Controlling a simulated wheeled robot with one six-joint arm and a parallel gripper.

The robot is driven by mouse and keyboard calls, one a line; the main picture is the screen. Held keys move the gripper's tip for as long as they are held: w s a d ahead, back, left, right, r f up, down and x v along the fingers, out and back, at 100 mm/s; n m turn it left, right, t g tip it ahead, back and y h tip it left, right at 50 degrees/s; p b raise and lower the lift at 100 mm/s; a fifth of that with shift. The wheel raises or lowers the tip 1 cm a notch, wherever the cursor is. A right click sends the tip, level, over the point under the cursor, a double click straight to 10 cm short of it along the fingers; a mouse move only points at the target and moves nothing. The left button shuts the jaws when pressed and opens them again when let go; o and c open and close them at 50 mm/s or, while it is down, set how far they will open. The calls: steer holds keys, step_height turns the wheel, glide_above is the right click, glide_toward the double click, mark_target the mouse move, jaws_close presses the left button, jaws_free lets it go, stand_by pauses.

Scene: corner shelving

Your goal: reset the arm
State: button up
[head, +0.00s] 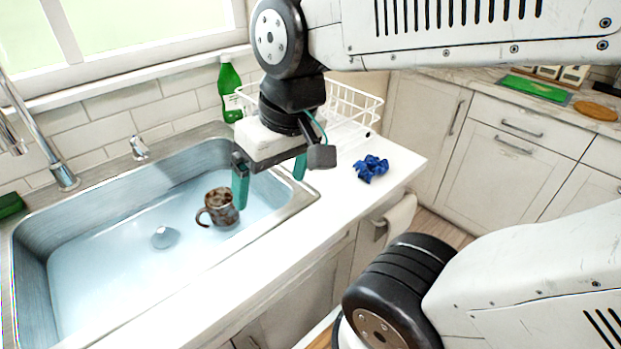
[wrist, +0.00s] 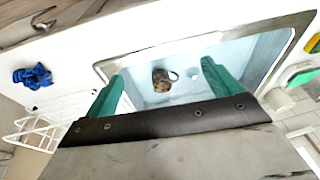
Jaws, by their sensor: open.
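My gripper (head: 269,183) hangs over the right edge of the sink in the head view, with its two green fingers spread apart and nothing between them. In the wrist view my gripper (wrist: 168,88) also shows its fingers wide apart, pointing down toward the sink. A brown, dirty-looking mug (head: 222,209) stands in the sink, below and left of the gripper, apart from it. The mug (wrist: 163,80) shows between the fingers in the wrist view, well below them.
The sink (head: 120,255) has a faucet (head: 62,176) at its left back. A white wire rack (head: 352,104), a green bottle (head: 229,88) and a crumpled blue cloth (head: 371,168) are on the counter. A green board (head: 535,88) lies on the far right counter.

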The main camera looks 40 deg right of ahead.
steer(key=shift+g+h, duration=0.6)
steer(key=shift+h, duration=0.1)
steer(key=s+d, duration=0.1)
steer(key=s, duration=0.1)
steer(key=s+d, duration=0.2)
steer(key=shift+s+d+r, duration=0.1)
steer(key=shift+s+d, duration=0.1)
steer(key=shift+d, duration=0.05)
